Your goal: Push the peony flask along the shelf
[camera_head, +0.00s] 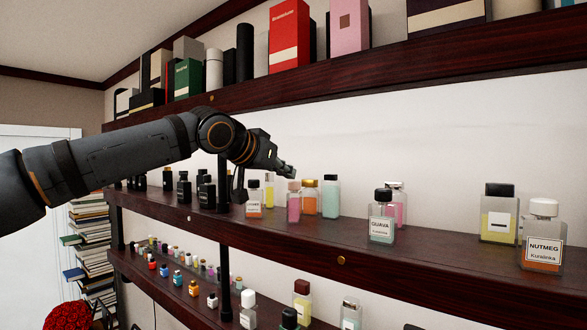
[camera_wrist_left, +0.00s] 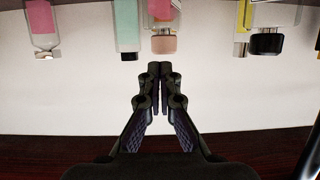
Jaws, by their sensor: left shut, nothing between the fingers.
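No label that I can read says peony, so I cannot tell which flask it is. A pink flask with a pale pinkish cap (camera_head: 293,207) stands upright on the middle shelf (camera_head: 330,250); it also shows in the left wrist view (camera_wrist_left: 162,44). Another pink flask (camera_head: 400,212) stands further right, partly behind the guava flask (camera_head: 381,225); it shows in the left wrist view too (camera_wrist_left: 43,20). My left gripper (camera_head: 288,170) is shut and empty, just above and near the first pink flask's cap. My right gripper is not in view.
An orange flask (camera_head: 309,203) and a teal flask (camera_head: 331,198) stand close to the first pink one. A yellow flask (camera_head: 269,191) and a labelled black-capped flask (camera_head: 253,204) stand to its left. A nutmeg flask (camera_head: 542,240) is far right. Boxes line the upper shelf (camera_head: 330,80).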

